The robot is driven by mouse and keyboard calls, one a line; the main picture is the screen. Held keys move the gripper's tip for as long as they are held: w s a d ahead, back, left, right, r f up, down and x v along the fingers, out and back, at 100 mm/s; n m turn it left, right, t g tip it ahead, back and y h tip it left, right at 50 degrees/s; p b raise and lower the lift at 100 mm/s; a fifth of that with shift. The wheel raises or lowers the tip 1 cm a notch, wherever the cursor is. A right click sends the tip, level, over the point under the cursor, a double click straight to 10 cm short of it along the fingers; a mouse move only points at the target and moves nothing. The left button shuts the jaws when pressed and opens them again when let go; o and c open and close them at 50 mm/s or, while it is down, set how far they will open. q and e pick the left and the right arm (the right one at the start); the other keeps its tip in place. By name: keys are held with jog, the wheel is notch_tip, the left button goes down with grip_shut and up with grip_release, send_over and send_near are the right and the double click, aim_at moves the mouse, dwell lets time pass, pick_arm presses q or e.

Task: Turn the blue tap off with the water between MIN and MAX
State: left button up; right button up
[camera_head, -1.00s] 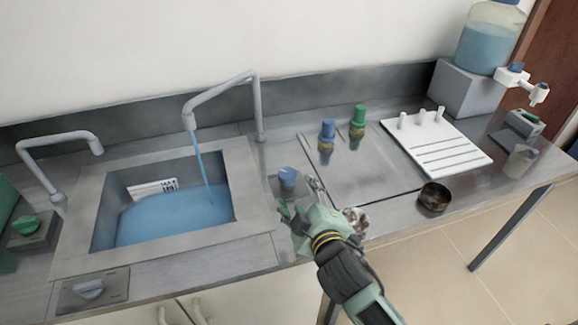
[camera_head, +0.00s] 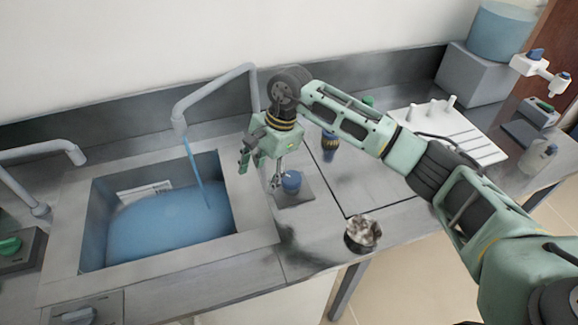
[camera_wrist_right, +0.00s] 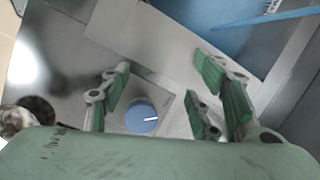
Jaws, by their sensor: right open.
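The blue tap knob (camera_head: 291,181) sits on a grey plate to the right of the sink (camera_head: 262,228). It also shows in the right wrist view (camera_wrist_right: 141,115), between and beyond the fingers. My right gripper (camera_head: 260,170) is open and empty, pointing down, above and just left of the knob; contact cannot be told. A stream (camera_head: 195,165) runs from the tall spout (camera_head: 215,93) into the blue water (camera_head: 165,228). The water reaches the lower part of a white label (camera_head: 145,190) on the sink's back wall; its MIN and MAX marks are unreadable. My left gripper is out of view.
A green knob (camera_head: 10,246) and another blue-grey knob (camera_head: 78,316) sit left of and in front of the sink. A dark cup with crumpled contents (camera_head: 362,233) stands near the front edge. A white pegged rack (camera_head: 465,140) is at right. My right arm crosses the counter.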

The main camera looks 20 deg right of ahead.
aim_at(292, 178)
jog(key=d+h, duration=0.1)
jog(key=d, duration=0.1)
jog(key=w+d+r+h, duration=0.1)
jog(key=d, duration=0.2)
jog(key=w+d+h, duration=0.1)
jog(key=d, duration=0.2)
jog(key=shift+d+r, duration=0.15)
jog(key=shift+r, duration=0.15)
jog(key=shift+f+p, duration=0.3)
pick_arm(q)
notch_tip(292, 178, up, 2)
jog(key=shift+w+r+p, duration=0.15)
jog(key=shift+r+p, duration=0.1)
jog(key=shift+p, duration=0.7)
pick_arm(e)
notch_tip(292, 178, down, 7)
jog(key=shift+r, duration=0.1)
jog(key=shift+c, duration=0.4)
jog(key=c, duration=1)
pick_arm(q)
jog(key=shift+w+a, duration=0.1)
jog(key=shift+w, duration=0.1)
